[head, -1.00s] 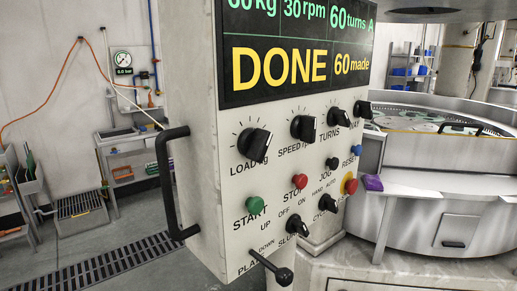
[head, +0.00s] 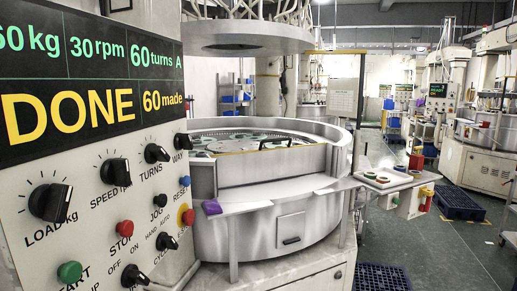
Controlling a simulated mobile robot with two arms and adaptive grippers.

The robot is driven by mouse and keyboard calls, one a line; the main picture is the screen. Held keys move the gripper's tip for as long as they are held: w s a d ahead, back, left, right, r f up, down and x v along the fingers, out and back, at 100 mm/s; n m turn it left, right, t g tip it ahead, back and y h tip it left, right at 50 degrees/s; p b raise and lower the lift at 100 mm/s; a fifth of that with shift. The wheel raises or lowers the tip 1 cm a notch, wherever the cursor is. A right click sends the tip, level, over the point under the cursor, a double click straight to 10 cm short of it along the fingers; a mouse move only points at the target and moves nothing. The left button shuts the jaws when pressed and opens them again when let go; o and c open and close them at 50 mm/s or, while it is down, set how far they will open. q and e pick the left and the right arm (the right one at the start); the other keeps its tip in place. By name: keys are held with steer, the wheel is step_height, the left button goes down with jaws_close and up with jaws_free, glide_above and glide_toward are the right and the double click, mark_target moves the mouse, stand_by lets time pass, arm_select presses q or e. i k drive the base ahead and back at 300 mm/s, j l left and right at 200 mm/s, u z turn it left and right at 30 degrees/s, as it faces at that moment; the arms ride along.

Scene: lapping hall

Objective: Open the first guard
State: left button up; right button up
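The first machine stands in the middle of the head view, a round steel tub (head: 325,200) with a lapping plate (head: 225,138) showing inside it. At its front is what looks like the guard (head: 270,165), a pale panel with a yellow strip along its top edge. A black bar handle (head: 276,142) shows at the top of the guard. The guard appears to be standing up across the front opening. The control panel (head: 95,185) at the left reads DONE and 60 made. Neither of my grippers is in view.
A steel ledge (head: 260,197) runs below the guard, with a purple item (head: 211,207) at its left end. A side table (head: 385,180) with ring-shaped parts stands to the right. Blue pallets (head: 460,203) lie on the floor. A second machine (head: 485,165) stands further right.

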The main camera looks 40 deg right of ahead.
mark_target(235, 169)
steer(key=z, duration=0.25)
steer(key=i+l+z, duration=0.1)
steer(key=l+z, duration=0.25)
steer(key=i+l+z, duration=0.1)
steer(key=l+z, duration=0.25)
steer(key=i+l+z, duration=0.1)
steer(key=z, duration=0.25)
steer(key=i, duration=0.05)
